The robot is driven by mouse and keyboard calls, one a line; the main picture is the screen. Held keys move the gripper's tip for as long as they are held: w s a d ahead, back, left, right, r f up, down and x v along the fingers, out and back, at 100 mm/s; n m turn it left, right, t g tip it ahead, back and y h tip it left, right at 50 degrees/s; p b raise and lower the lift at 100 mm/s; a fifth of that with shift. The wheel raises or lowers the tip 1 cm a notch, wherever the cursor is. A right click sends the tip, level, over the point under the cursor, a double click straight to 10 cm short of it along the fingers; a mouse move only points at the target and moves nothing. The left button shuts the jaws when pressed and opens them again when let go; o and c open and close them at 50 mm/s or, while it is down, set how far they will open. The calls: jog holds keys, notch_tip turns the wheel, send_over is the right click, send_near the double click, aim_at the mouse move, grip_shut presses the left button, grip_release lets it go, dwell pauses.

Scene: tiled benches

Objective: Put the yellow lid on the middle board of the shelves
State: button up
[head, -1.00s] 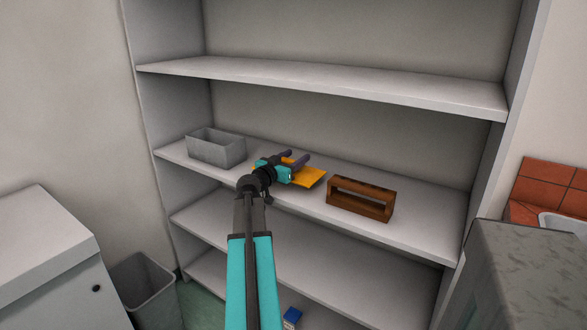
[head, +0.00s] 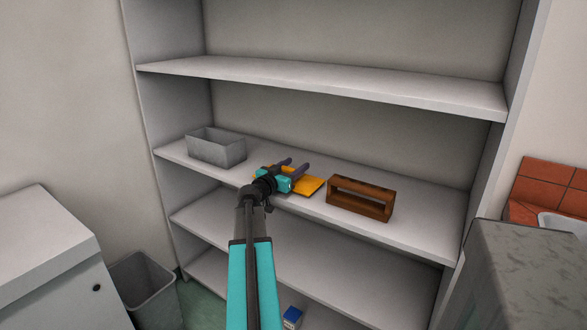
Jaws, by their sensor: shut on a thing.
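The yellow lid (head: 309,186) is a flat orange-yellow plate. It is at my gripper (head: 298,165), partly hidden under the gripper's body and fingers. My gripper is shut on the lid, over the shelf board (head: 420,230) that bears a grey bin and a wooden rack. The lid lies close to level, between these two things. I cannot tell whether its underside touches the board.
The grey open bin (head: 218,150) stands left on that board, and the brown wooden rack (head: 360,199) stands close on the right. An upper board (head: 320,83) spans above. A lower board (head: 300,247) is below.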

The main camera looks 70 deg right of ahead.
jog(key=shift+f+b, duration=0.15)
jog(key=shift+b, duration=0.2)
jog(key=o, duration=1.1)
jog(key=shift+c, duration=0.2)
jog(key=shift+r+p, duration=0.2)
jog(key=shift+p, duration=0.15)
jog(key=b+v, duration=0.1)
jog(key=v, duration=1.1)
jog(key=shift+b, duration=0.3)
jog(key=shift+s, duration=0.1)
